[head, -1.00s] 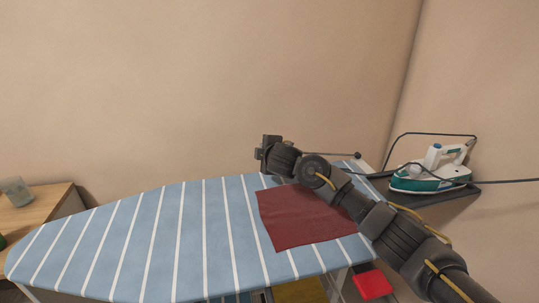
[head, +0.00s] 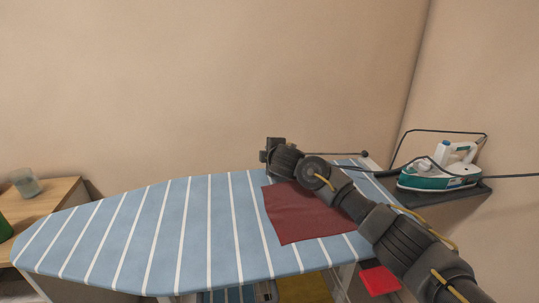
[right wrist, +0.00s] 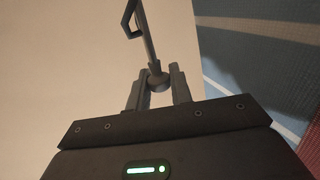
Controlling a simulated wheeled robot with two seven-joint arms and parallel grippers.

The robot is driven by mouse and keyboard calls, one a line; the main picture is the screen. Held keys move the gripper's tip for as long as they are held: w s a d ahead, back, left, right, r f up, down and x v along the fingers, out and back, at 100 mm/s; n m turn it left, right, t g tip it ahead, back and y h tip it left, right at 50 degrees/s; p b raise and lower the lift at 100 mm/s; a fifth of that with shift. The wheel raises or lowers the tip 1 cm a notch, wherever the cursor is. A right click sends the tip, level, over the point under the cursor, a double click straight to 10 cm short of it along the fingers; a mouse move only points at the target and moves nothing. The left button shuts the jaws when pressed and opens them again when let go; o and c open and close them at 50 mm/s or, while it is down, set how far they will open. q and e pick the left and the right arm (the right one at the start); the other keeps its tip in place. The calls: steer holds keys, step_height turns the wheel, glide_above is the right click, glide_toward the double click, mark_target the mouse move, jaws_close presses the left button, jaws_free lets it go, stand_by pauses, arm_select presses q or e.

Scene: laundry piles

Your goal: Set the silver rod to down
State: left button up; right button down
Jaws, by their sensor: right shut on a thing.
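In the right wrist view, a grey rod (right wrist: 146,45) runs upward from a round knob between my fingers to an angular loop at its far end. My right gripper (right wrist: 157,82) is shut on this knob. In the head view, my right gripper (head: 272,151) is above the board's back edge; its fingertips and grasp cannot be made out. A thin dark rod with a ball end (head: 340,154) extends roughly level to the right behind my right arm. I cannot tell whether it is the same rod. My left gripper is not in view.
A blue-and-white striped ironing board (head: 150,235) bears a dark red cloth (head: 300,222). A teal-and-white iron (head: 440,175) with a cord rests on a dark stand (head: 450,195) at the right. A wooden table (head: 60,196) with a glass (head: 26,183) is at the left.

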steer(key=c, duration=1.3)
jaws_free()
steer(key=shift+s+d+r, duration=0.1)
steer(key=shift+s+r, duration=0.1)
steer(key=shift+s, duration=0.25)
steer(key=p+v, duration=0.1)
steer(key=v, duration=0.7)
steer(key=shift+s+r, duration=0.1)
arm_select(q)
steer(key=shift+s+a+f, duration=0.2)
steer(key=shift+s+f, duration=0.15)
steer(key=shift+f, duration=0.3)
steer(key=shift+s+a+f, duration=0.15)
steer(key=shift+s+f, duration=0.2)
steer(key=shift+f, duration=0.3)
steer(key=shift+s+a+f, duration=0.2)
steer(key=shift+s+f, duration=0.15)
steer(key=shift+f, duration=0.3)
arm_select(e)
steer(key=shift+v, duration=0.8)
steer(key=shift+d, duration=0.1)
arm_select(q)
steer(key=shift+p, duration=0.3)
